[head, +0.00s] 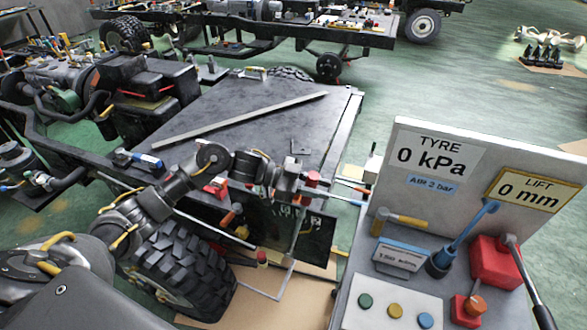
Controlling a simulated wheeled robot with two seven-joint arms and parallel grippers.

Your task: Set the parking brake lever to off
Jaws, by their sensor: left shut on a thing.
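My left arm reaches in from the lower left. Its gripper (309,187) is at the front right corner of the dark chassis deck, left of the grey console. It is shut on a small upright lever with a red top (313,178), which I take to be the parking brake lever. The fingers hide much of it, and its base and any off mark cannot be made out. My right gripper is out of view.
The grey console (410,215) stands close on the right, with a blue lever (465,232), a red box (495,262) and buttons. A long bar (240,118) rests on the deck (235,150). Thin rods stick out beside the gripper.

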